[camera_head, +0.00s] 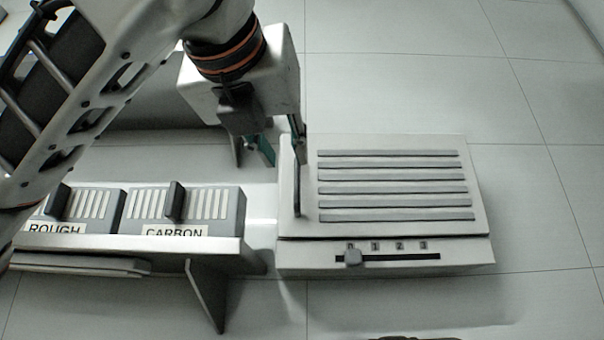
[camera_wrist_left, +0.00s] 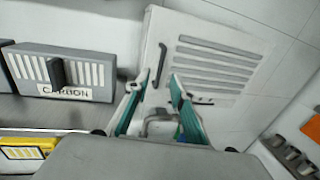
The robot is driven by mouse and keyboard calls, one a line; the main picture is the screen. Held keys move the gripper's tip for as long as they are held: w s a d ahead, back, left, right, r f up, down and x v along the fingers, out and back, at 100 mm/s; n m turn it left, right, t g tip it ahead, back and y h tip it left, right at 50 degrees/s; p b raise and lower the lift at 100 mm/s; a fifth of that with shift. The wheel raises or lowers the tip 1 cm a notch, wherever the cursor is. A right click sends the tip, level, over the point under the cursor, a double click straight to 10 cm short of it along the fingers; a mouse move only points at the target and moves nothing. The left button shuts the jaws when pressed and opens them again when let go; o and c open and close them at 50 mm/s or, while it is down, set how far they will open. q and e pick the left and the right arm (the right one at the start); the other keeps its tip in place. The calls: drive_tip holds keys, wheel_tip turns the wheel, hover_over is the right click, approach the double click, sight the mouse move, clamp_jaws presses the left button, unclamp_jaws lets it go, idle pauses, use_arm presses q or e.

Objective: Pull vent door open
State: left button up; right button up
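The vent door (camera_head: 390,222) is a pale panel with several grey slats, on a white box; it looks closed. Its dark bar handle (camera_head: 297,190) runs along the door's left edge. In the wrist view the door (camera_wrist_left: 210,30) and handle (camera_wrist_left: 161,65) show ahead of the fingers. My left gripper (camera_head: 281,147) is over the door's left edge at the handle's upper end. Its teal-padded fingers (camera_wrist_left: 156,98) are apart, with nothing held between them. The handle lies beyond the fingertips in the wrist view; contact cannot be told. My right gripper is not in view.
A slider knob (camera_head: 353,257) sits near the 0 mark on the box's front. A shelf (camera_head: 225,243) left of the box holds grey cartridges labelled ROUGH (camera_head: 60,208) and CARBON (camera_head: 183,208). A yellow-edged cartridge (camera_wrist_left: 28,148) shows in the wrist view.

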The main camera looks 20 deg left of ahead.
sight(297, 175)
use_arm(q)
drive_tip(key=w, duration=0.2)
drive_tip(key=w+p, duration=0.1)
drive_tip(key=w, duration=0.1)
drive_tip(key=w+p, duration=0.1)
drive_tip(key=w, duration=0.2)
drive_tip(key=shift+w+a, duration=0.1)
drive_tip(key=shift+a, duration=0.2)
clamp_jaws()
